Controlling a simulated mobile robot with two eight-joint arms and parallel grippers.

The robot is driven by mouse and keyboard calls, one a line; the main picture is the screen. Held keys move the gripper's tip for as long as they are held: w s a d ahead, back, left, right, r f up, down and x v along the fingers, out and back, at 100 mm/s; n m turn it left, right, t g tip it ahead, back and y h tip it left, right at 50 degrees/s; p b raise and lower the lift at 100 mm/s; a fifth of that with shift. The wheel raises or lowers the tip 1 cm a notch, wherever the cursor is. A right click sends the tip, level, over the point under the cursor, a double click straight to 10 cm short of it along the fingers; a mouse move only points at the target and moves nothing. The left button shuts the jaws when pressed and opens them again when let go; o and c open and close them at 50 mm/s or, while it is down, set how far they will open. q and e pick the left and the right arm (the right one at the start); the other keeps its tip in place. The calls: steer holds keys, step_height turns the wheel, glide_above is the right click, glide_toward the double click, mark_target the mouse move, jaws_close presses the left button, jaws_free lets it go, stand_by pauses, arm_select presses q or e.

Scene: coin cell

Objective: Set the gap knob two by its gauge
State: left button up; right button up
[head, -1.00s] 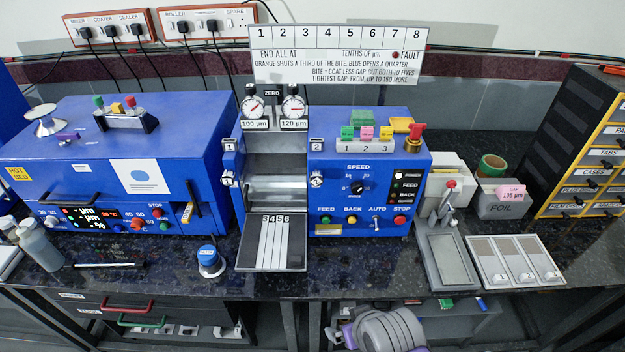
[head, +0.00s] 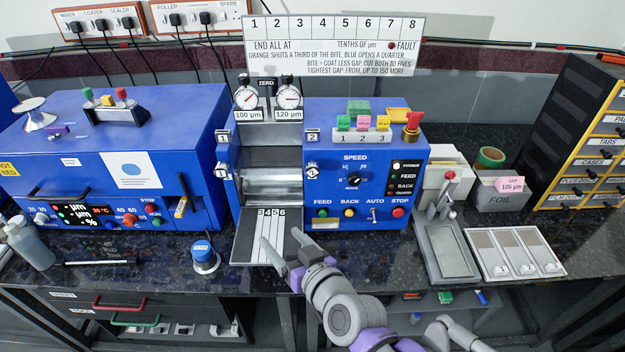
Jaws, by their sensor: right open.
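Gap knob two (head: 312,172) is a small light knob on the left side of the blue control housing, below the "2" label (head: 311,135). Its gauge (head: 288,96) is the right-hand white dial, with a "120 µm" plate under it. Knob one (head: 221,171) and its gauge (head: 247,97), with a "100 µm" plate, are to the left. My right gripper (head: 289,245) is open and empty, its two fingers apart. It is in front of and below knob two, over the lower right of the numbered tray, and not touching the knob. My left gripper is not in view.
The blue housing (head: 375,215) has buttons and a switch on its front. The numbered tray (head: 262,252) juts out below the rollers. A blue-capped jar (head: 204,257) stands to its left. A grey press (head: 445,240) and white tray (head: 515,252) stand right.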

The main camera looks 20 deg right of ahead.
steer(key=w+d+r+m+t+h+b, duration=0.1)
steer(key=w+d+r+m+t+h, duration=0.2)
steer(key=r+m+h, duration=0.1)
steer(key=m+h, duration=0.4)
steer(key=h, duration=0.1)
glide_toward(312, 172)
steer(key=x, duration=0.9)
steer(key=shift+w+b, duration=0.15)
steer(key=shift+b, duration=0.25)
jaws_close()
